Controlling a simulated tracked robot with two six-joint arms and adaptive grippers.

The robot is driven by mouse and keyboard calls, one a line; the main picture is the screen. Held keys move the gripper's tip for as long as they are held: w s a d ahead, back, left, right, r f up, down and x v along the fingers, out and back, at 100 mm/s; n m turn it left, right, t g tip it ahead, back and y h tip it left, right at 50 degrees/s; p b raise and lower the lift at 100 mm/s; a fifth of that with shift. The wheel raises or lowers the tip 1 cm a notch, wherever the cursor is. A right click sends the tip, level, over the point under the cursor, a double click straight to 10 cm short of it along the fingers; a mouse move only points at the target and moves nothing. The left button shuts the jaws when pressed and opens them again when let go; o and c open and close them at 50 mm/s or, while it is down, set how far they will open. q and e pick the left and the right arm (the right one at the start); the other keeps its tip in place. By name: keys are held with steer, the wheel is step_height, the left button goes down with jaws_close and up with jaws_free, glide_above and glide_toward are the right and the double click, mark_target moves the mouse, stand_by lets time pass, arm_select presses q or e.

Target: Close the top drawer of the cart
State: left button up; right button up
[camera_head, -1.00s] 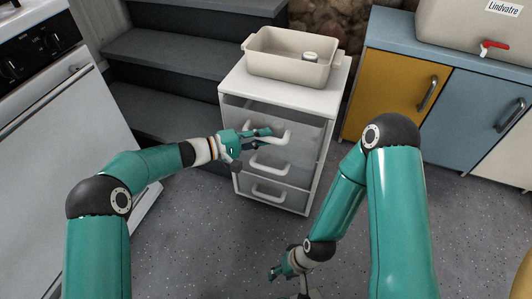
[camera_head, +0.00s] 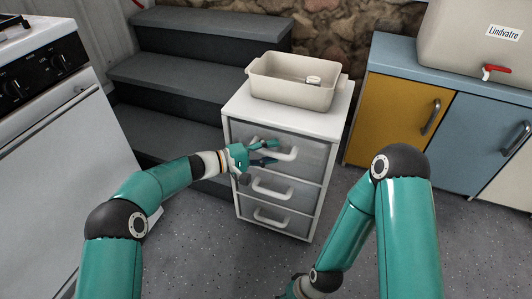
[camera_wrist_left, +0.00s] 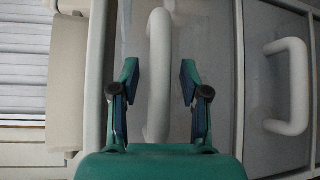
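The white cart (camera_head: 330,122) has three grey drawers with white loop handles. Its top drawer (camera_head: 312,158) looks flush or nearly flush with the drawers below; a small gap cannot be ruled out. My left gripper (camera_head: 270,152) is at the top drawer's handle (camera_head: 290,154), its fingers apart. In the left wrist view, the handle (camera_wrist_left: 159,60) runs between the two open fingers, with space visible on both sides. My right gripper (camera_head: 290,291) is low at the bottom edge, mostly cut off, so its fingers cannot be judged.
A beige basin (camera_head: 292,90) holding a small round item stands on the cart. Dark steps (camera_head: 180,78) are behind and left, a white stove (camera_head: 70,150) at far left. Cabinets with yellow (camera_head: 395,118) and blue doors stand right. Speckled floor is open in front.

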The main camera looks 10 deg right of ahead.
arm_select(q)
steer(key=v, duration=1.2)
steer(key=shift+w+a+f, duration=0.1)
steer(key=shift+a+f, duration=0.05)
steer(key=shift+f, duration=0.05)
